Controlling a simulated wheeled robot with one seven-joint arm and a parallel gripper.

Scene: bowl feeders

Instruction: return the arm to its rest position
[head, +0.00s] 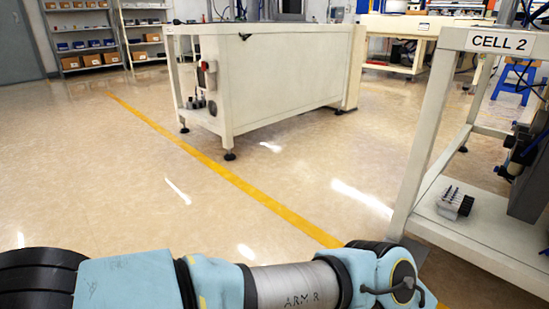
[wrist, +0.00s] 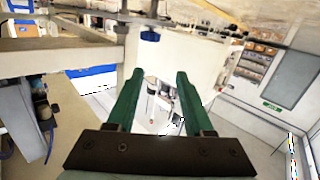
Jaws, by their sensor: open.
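My gripper (wrist: 158,105) shows in the wrist view, with two green fingers standing apart on a dark mounting bar. Nothing is between the fingers, only the background seen past them. In the head view my arm, light blue and grey, lies across the bottom of the picture from left to right. The gripper itself is not visible in the head view. The wrist view is tilted and shows the room at an odd angle.
A white workbench (head: 280,90) stands at the middle back. The CELL 2 bench (head: 450,110) is close on the right, near my arm. Shelves with boxes (head: 85,40) stand at the back left. A yellow line (head: 225,172) crosses the floor, which is clear in the middle and left.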

